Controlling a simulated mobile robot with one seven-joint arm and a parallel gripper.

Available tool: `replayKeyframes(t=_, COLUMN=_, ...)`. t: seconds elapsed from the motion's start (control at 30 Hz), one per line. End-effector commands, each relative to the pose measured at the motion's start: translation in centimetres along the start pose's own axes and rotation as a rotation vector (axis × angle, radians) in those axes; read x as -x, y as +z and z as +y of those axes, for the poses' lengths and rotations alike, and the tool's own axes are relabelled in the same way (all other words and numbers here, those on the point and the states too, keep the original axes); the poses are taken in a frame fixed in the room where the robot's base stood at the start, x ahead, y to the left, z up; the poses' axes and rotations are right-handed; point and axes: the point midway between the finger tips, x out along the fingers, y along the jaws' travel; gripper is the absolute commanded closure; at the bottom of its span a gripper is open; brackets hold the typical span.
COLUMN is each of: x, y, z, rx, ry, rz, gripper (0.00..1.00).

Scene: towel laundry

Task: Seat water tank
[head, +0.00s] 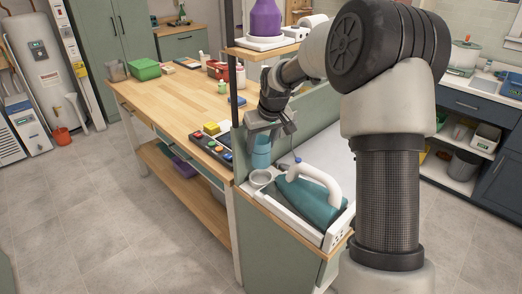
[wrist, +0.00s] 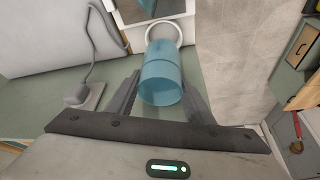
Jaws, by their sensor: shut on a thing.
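The water tank is a translucent blue cylinder (head: 262,153), roughly upright. My gripper (head: 268,130) is shut on its upper part; the wrist view shows a finger on each side of the tank (wrist: 160,82). A pale round socket (head: 262,178) sits on the white base (head: 330,238) of a teal steam iron (head: 312,200). In the head view the tank's lower end is just above the socket's far rim, and the socket looks empty. In the wrist view the tank's far end overlaps the white ring (wrist: 163,30); any gap is hard to judge there.
The iron's white handle (head: 322,172) rises right of the socket. A green panel (head: 318,142) stands behind the base. A shelf post (head: 231,80) stands left of my gripper.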

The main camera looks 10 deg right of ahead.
Motion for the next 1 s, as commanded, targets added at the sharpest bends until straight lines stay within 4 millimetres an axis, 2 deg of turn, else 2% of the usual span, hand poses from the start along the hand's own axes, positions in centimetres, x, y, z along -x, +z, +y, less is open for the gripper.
replayKeyframes(t=0.27, x=-1.0, y=0.3, z=0.0, rx=0.003, ry=-0.002, rz=0.0, gripper=0.75)
replayKeyframes(t=1.0, x=-6.3, y=2.6, z=0.0, rx=0.003, ry=-0.001, rz=-0.001, gripper=0.75)
